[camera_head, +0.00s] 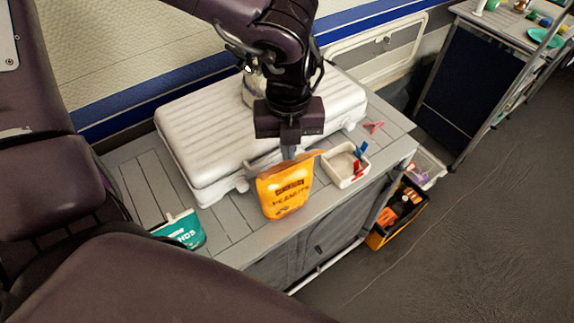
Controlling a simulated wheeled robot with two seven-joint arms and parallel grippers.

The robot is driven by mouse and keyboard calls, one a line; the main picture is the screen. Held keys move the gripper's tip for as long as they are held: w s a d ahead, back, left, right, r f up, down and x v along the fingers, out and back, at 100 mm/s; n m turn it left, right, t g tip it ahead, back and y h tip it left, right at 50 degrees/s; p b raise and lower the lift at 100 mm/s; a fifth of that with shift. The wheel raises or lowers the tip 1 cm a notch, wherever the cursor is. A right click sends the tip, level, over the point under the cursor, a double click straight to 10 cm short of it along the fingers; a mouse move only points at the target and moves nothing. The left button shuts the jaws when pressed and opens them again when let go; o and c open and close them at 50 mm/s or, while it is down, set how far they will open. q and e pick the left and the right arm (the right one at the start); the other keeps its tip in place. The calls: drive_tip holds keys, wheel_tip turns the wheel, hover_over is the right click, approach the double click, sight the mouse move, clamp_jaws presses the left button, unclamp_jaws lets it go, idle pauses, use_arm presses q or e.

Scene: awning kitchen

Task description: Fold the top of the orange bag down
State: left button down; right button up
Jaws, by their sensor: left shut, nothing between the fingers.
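The orange bag (285,190) stands on the grey slatted counter (232,228), in front of a white ribbed case. Dark lettering shows on its front. My left gripper (288,156) comes down from above, with its shut fingers at the upper edge of the bag. The fingers hold nothing, and I cannot tell whether they touch the bag. The bag's back is hidden. My right gripper is not in view.
The white case (210,125) lies close behind the bag. A small white tray (346,178) with red and blue clips stands to its right. A teal bag (182,229) lies at the left. An orange-and-black crate (378,238) stands on the floor.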

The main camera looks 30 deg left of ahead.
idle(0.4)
use_arm(q)
drive_tip(key=shift+s+d+f+b, duration=0.25)
drive_tip(key=shift+d+f+b, duration=0.15)
drive_tip(key=shift+b, duration=0.25)
drive_tip(key=shift+d, duration=0.2)
drive_tip(key=shift+s, duration=0.1)
drive_tip(key=shift+s+d+f+b, duration=0.15)
drive_tip(key=shift+d+f+b, duration=0.3)
drive_tip(key=shift+b, duration=0.5)
drive_tip(key=shift+a, duration=0.1)
wheel_tip(320, 180, up, 8)
drive_tip(key=d+p, duration=0.1)
drive_tip(key=p, duration=0.3)
drive_tip(key=shift+s+d, duration=0.4)
drive_tip(key=shift+s, duration=0.05)
